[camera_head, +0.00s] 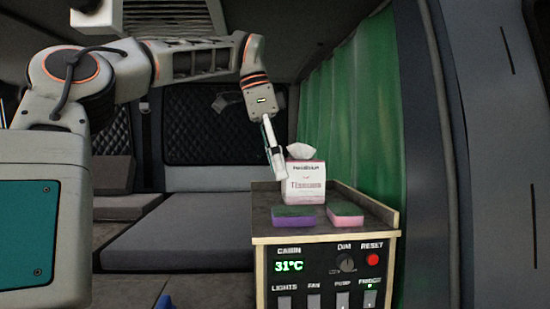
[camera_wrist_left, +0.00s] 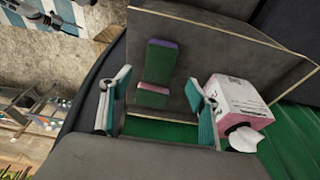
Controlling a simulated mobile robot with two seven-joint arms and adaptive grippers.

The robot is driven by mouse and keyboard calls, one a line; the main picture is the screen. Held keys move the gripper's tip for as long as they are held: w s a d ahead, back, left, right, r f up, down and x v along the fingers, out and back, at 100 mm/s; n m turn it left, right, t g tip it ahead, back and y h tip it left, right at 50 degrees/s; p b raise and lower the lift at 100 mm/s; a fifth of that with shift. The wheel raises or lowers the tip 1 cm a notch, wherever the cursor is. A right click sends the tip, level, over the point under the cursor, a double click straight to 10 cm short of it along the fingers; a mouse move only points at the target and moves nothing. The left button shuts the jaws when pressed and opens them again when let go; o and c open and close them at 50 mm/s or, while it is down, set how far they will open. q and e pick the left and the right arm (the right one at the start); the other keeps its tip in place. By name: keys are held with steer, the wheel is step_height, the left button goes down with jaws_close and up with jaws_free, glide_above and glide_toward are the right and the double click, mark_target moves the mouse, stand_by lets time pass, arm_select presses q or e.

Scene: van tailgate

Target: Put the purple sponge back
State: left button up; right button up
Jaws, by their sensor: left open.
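The purple sponge (camera_head: 293,216) has a green top and lies flat near the front edge of the counter (camera_head: 262,222). In the left wrist view the purple sponge (camera_wrist_left: 161,64) shows its green face with a purple edge. A pink sponge (camera_head: 345,215), also green on one face, lies to its right; it also shows in the left wrist view (camera_wrist_left: 152,94). My left gripper (camera_head: 274,160) is open and empty, above the counter beside the tissue box. Its two fingers (camera_wrist_left: 158,108) show apart in the wrist view, with both sponges seen between them. My right gripper is not in view.
A white and pink tissue box (camera_head: 304,184) stands close to my left gripper, behind the sponges. A control panel (camera_head: 328,276) forms the cabinet front. A green curtain (camera_head: 350,110) hangs to the right. A grey cushioned bench (camera_head: 180,245) lies to the left.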

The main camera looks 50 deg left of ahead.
arm_select(q)
steer(key=shift+v, duration=1)
